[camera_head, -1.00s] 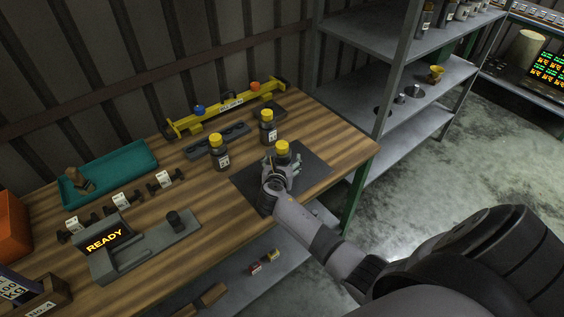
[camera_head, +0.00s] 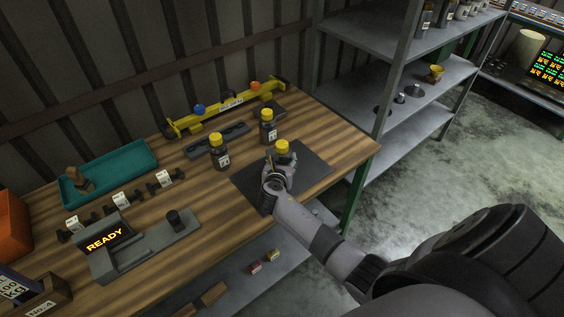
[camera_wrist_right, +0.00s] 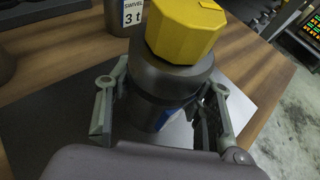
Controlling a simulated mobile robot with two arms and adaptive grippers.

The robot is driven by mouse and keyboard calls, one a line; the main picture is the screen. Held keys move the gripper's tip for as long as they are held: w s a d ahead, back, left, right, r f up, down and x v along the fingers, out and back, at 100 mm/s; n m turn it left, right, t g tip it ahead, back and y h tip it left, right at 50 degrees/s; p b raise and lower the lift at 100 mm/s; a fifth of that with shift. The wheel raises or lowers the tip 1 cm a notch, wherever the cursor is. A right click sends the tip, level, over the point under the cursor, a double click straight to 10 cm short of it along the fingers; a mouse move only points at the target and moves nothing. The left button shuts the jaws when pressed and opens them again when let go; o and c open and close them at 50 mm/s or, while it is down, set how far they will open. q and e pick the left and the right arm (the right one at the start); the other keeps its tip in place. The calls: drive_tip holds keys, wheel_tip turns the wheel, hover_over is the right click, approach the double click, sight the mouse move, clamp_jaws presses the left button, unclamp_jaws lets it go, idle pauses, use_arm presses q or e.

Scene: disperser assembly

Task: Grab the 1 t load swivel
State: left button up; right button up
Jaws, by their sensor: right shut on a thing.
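A dark cylindrical load swivel with a yellow cap (camera_head: 283,146) stands upright on the dark mat (camera_head: 316,163) near the table's right end. My right gripper (camera_head: 279,174) is shut around its body, below the cap. In the right wrist view the yellow cap (camera_wrist_right: 186,30) rises between the two fingers of my gripper (camera_wrist_right: 163,108). A bit of blue label shows, but its rating is hidden. Two similar yellow-capped swivels stand behind, one at the left (camera_head: 219,154) and one farther back (camera_head: 267,128). A label in the wrist view reads "SWIVEL 3 t" (camera_wrist_right: 132,13). My left gripper is out of view.
A yellow beam (camera_head: 225,107) lies along the back of the table. Metal shelving (camera_head: 424,90) stands beyond the right end.

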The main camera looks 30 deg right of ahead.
clamp_jaws()
drive_tip(key=shift+w+r, duration=0.1)
drive_tip(key=shift+r, duration=0.1)
